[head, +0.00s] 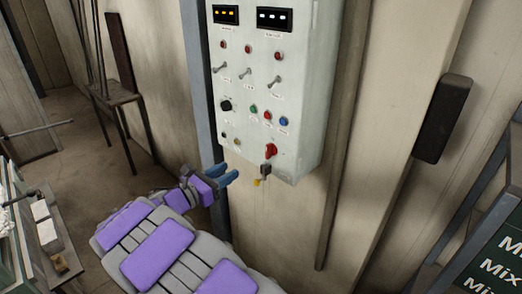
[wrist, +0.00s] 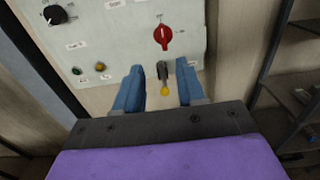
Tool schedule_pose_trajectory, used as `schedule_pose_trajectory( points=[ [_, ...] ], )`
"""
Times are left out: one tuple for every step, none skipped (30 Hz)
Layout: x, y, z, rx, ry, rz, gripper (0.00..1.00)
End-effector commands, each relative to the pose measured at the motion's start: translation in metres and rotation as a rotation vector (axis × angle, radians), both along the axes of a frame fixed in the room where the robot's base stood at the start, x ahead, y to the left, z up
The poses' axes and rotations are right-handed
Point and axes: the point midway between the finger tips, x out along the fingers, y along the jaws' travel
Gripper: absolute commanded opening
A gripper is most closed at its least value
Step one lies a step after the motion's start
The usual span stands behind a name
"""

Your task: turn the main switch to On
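The red rotary switch (head: 271,150) is at the bottom right of the white control panel (head: 295,160). In the wrist view the red switch (wrist: 163,37) is ahead of and above my fingertips, with its handle near upright; its labels are too small to read. A key with a yellow tag (head: 257,182) hangs just below it at the panel's lower edge. My gripper (head: 226,173) is to the left of the panel's bottom in the head view. In the wrist view my gripper (wrist: 157,80) has its two blue fingers apart, with nothing held, and the key (wrist: 162,70) shows between them.
A black knob (head: 226,105) and several coloured buttons and toggle levers are on the panel. A dark box (head: 442,118) is on the wall to the right. A shelf (wrist: 290,90) stands at the right of the wrist view. A cluttered bench (head: 45,235) is at the lower left.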

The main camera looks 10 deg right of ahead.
Motion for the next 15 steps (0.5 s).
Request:
schedule_pose_trajectory(
  points=[
    [0.005,-0.01,0.0,0.001,0.002,-0.006,0.39],
    [0.008,-0.015,0.0,0.002,0.003,-0.006,0.39],
    [0.013,-0.022,0.0,0.002,0.003,-0.007,0.39],
    [0.017,-0.028,0.0,0.001,0.002,-0.007,0.39],
    [0.02,-0.033,0.0,0.002,0.002,-0.007,0.39],
    [0.025,-0.039,0.0,0.002,0.002,-0.006,0.39],
    [0.028,-0.044,0.0,0.005,0.002,-0.007,0.39],
    [0.032,-0.049,0.0,0.005,0.002,-0.006,0.39],
    [0.036,-0.055,0.0,0.005,0.002,-0.006,0.39],
    [0.04,-0.059,0.0,0.004,0.002,-0.005,0.39],
    [0.043,-0.063,0.0,0.005,0.002,-0.005,0.39],
    [0.048,-0.07,0.0,0.005,0.002,-0.006,0.39],
    [0.051,-0.075,0.0,0.004,0.003,-0.006,0.39],
    [0.055,-0.079,-0.001,0.004,0.003,-0.006,0.39],
    [0.059,-0.084,0.0,0.002,0.002,-0.004,0.39]
  ],
)
